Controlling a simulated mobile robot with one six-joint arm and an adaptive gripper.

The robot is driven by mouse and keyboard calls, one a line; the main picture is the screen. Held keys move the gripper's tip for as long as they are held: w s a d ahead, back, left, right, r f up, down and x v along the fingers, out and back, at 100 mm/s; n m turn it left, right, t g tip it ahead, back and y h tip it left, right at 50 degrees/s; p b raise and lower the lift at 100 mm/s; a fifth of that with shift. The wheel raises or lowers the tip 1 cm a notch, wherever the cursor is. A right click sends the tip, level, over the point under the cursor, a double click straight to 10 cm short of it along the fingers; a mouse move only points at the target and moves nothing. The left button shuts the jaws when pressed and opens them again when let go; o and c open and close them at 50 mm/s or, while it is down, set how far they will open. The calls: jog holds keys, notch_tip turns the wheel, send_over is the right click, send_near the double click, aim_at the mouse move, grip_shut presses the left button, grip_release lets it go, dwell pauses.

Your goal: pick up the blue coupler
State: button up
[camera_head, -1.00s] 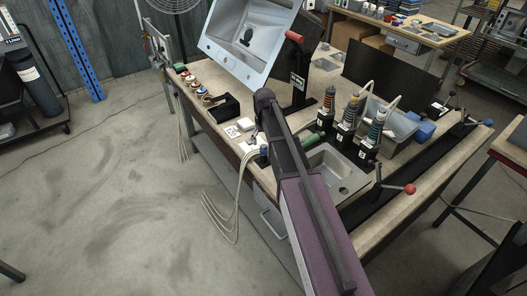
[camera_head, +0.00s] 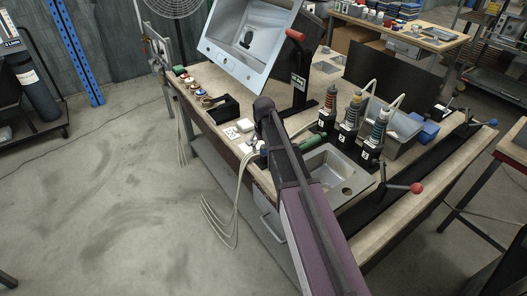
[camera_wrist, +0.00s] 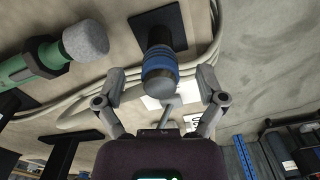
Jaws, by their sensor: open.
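The blue coupler (camera_wrist: 159,62) stands on a dark square base in the wrist view, its grey round end facing the camera. Its ribbed blue band shows between my two fingers. My gripper (camera_wrist: 160,76) is open, with one finger to the left of the coupler and one to the right. Neither finger visibly touches it, and I cannot tell the exact depth between them. In the head view my arm covers most of my gripper and the coupler area at the bench's front edge.
A green coupler (camera_wrist: 42,66) with a grey end lies left of the blue one; it also shows in the head view (camera_head: 310,144). Pale hoses run beside both. Several upright bottle-like tools (camera_head: 350,122) and a sink basin (camera_head: 338,172) stand to the right on the bench.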

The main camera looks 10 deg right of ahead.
aim_at(264, 146)
jog(key=c, duration=1.1)
jog(key=shift+r, duration=0.2)
notch_tip(264, 146, up, 4)
jog(key=p, duration=0.4)
jog(key=shift+f, duration=0.1)
jog(key=s, duration=0.5)
jog(key=s+a, duration=0.1)
jog(key=s, duration=0.4)
jog(key=s+a+p, duration=0.1)
jog(key=s, duration=0.5)
jog(key=shift+r, duration=0.4)
jog(key=shift+c, duration=0.2)
